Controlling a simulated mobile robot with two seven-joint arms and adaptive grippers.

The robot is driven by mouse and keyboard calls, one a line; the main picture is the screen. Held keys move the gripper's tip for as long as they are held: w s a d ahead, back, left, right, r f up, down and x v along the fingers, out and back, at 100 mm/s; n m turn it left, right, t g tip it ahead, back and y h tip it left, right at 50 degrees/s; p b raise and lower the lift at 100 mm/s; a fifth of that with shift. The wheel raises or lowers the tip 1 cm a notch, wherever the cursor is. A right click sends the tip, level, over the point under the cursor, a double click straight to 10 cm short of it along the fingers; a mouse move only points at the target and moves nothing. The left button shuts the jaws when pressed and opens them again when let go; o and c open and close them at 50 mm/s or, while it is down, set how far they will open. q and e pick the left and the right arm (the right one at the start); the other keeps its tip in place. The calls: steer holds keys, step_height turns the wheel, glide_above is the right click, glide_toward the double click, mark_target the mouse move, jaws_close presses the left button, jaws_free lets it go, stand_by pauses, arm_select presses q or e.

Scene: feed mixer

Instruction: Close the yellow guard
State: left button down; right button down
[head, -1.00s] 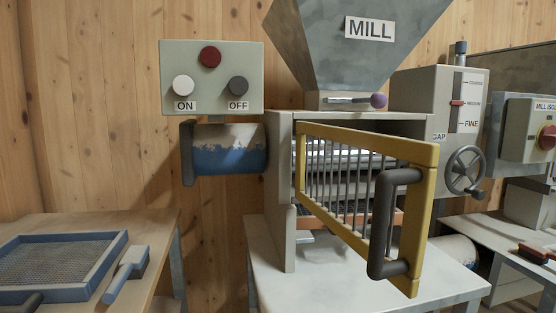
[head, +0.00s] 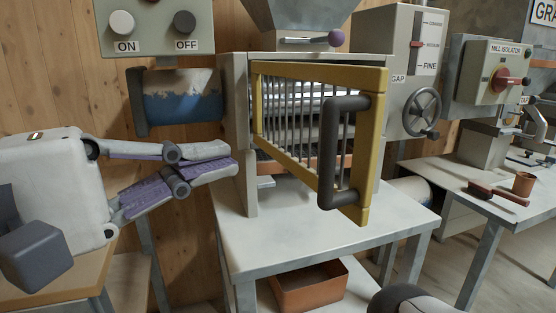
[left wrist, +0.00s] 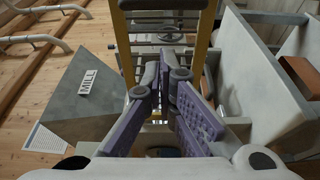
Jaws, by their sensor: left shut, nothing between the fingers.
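The yellow guard (head: 373,150) is a yellow frame with thin grey bars. It stands open, swung out from the mill's front opening, with its hinge side at the left. Its dark grey handle (head: 331,150) is on the free right side. My left gripper (head: 232,157) is shut and empty, to the left of the mill and of the guard, apart from the handle. In the left wrist view the shut purple fingers (left wrist: 163,75) point towards the yellow frame (left wrist: 122,45). My right gripper is not in view.
The mill (head: 236,150) stands on a grey table (head: 300,250) with an orange bin (head: 308,288) below. The button box (head: 157,27) and blue motor (head: 183,97) are near my left arm. A handwheel (head: 422,110) is at the right. Room in front of the guard looks clear.

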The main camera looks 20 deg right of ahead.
arm_select(q)
steer(key=d, duration=0.7)
steer(key=shift+s, duration=0.25)
steer(key=shift+d, duration=0.15)
